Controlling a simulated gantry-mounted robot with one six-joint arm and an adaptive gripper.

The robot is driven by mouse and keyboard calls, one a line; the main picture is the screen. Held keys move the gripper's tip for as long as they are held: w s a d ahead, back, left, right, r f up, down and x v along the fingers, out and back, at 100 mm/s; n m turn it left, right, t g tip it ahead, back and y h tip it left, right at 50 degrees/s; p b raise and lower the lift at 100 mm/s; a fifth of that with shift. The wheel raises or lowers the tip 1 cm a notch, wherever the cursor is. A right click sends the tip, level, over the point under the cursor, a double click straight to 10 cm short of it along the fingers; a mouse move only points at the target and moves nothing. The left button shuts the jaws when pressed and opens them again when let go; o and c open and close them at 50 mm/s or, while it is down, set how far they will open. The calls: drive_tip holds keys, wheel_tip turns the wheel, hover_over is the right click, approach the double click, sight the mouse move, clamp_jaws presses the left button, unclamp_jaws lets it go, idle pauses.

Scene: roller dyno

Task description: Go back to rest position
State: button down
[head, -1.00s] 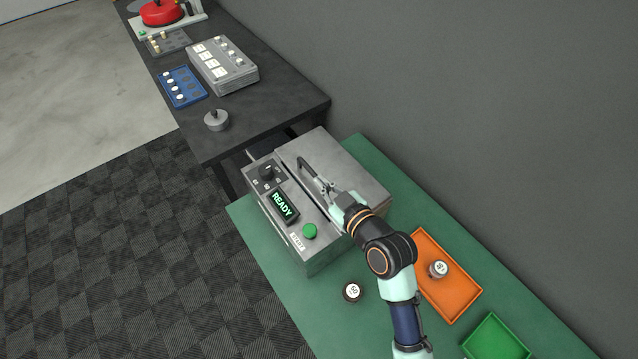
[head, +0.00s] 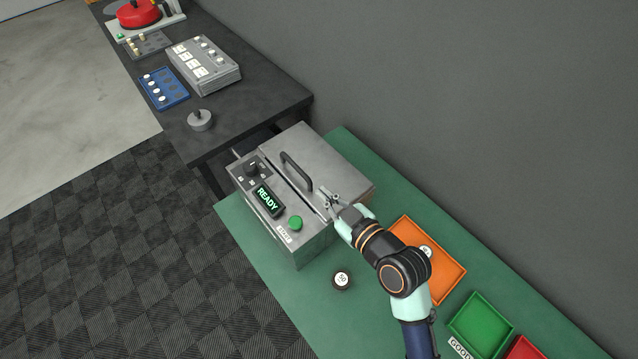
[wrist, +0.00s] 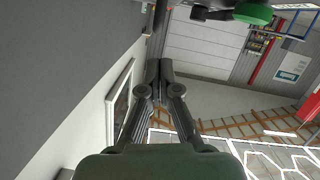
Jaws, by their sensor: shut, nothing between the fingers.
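My gripper (head: 327,197) is shut and empty in the head view. It is over the near right part of the grey box machine's lid, apart from the black lid handle (head: 296,172). In the wrist view the fingers of my gripper (wrist: 160,66) are together with nothing between them. The machine (head: 345,172) has its lid down, a display (head: 268,201) reading READY, a dark knob (head: 253,168) and a green button (head: 295,222).
Another weight (head: 425,252) is in the orange tray (head: 449,284), partly hidden by my arm. A green tray (head: 480,318) and a red tray (head: 526,349) are at lower right. A dark bench (head: 262,98) holds more equipment.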

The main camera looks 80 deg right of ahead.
drive_tip(key=shift+v, duration=1.15)
drive_tip(key=shift+w+d, duration=0.1)
drive_tip(key=w+a+r+n+t+y, duration=0.3)
drive_tip(key=w+a+n+y, duration=0.3)
drive_tip(key=w+a, duration=1.1)
drive_tip(key=w+a+r+y, duration=0.2)
drive_tip(key=w+a+y, duration=0.1)
drive_tip(key=a, duration=0.6)
drive_tip(key=w+a+r+y, duration=0.2)
drive_tip(key=a, duration=0.7)
wheel_tip(320, 180, up, 21)
drive_tip(key=d+p, duration=0.1)
drive_tip(key=p, duration=2)
drive_tip(key=shift+g, duration=0.4)
